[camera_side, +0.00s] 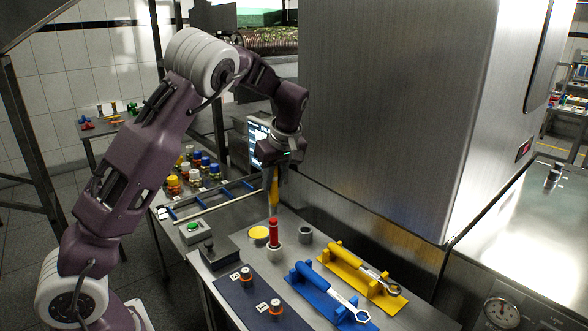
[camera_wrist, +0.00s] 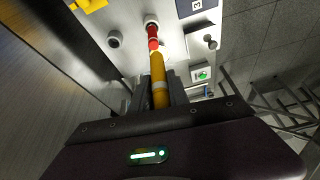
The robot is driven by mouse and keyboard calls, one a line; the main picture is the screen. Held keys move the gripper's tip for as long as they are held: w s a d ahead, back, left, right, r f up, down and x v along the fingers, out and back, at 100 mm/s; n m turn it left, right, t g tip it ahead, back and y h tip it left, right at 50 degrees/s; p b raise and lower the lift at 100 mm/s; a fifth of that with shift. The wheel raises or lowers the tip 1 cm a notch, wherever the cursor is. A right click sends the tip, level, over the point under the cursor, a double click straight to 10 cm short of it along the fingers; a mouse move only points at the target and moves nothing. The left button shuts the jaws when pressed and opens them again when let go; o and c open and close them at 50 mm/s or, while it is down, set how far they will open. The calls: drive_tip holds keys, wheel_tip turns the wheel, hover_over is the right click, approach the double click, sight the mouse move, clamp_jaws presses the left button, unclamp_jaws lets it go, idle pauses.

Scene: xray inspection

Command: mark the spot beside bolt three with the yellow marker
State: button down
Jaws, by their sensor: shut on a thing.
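My gripper (camera_side: 274,178) is shut on the yellow marker (camera_side: 274,197), which hangs about upright with its lower end down. In the wrist view the yellow marker (camera_wrist: 158,78) sits between the fingers (camera_wrist: 159,88). A red marker (camera_side: 274,230) stands in a pale round holder (camera_side: 275,252) below; whether the yellow one touches it I cannot tell. The dark blue mat (camera_side: 252,301) carries two orange-ringed bolts (camera_side: 246,274) (camera_side: 275,306) with number cards. In the wrist view, a card reading 3 (camera_wrist: 197,5) lies on the mat at the top edge.
Wrenches lie on yellow (camera_side: 347,262) and blue (camera_side: 318,290) racks at right. A green button box (camera_side: 194,232) and a knobbed dark block (camera_side: 219,252) stand left. A large steel cabinet (camera_side: 400,110) rises behind.

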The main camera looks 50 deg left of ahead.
drive_tip(key=s+d+r+n+g+h, duration=0.1)
drive_tip(key=s+d+n+g+h, duration=0.1)
drive_tip(key=s+n, duration=0.6)
drive_tip(key=s+d+r+n+g+h, duration=0.1)
drive_tip(key=s+d+n+g, duration=0.15)
drive_tip(key=s+n, duration=0.5)
wheel_tip(320, 180, down, 14)
drive_tip(key=s, duration=0.1)
drive_tip(key=shift+a+r, duration=0.25)
drive_tip(key=shift+a, duration=0.1)
drive_tip(key=shift+s, duration=0.1)
drive_tip(key=shift+f, duration=2.75)
drive_tip(key=shift+f, duration=0.7)
drive_tip(key=shift+a, duration=0.1)
